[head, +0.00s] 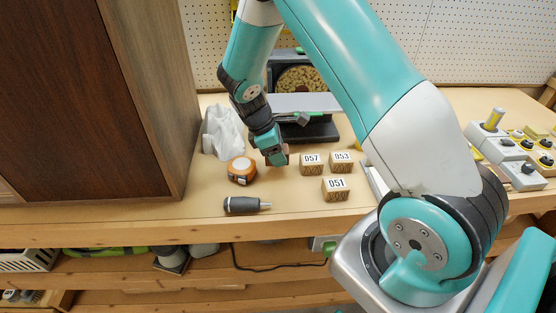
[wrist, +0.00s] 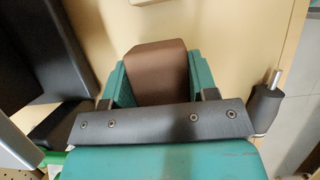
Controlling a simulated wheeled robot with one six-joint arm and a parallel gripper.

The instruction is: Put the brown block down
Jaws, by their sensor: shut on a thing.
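My gripper (head: 274,156) reaches down over the bench, just right of an orange-and-white round thing. In the wrist view my gripper (wrist: 160,78) has its two teal fingers shut on the sides of the brown block (wrist: 156,62), whose plain brown face shows between them. In the head view the fingers hide most of the block. The block is close to the wooden bench top (head: 300,208); I cannot tell whether its underside touches it.
Numbered wooden blocks 057 (head: 311,165), 053 (head: 341,162) and 051 (head: 336,190) stand right of my gripper. The orange-and-white round thing (head: 241,171) and a dark-handled tool (head: 243,205) lie left and in front. White tissue (head: 222,133) and a dark cabinet (head: 95,100) are left. Bare bench shows in front.

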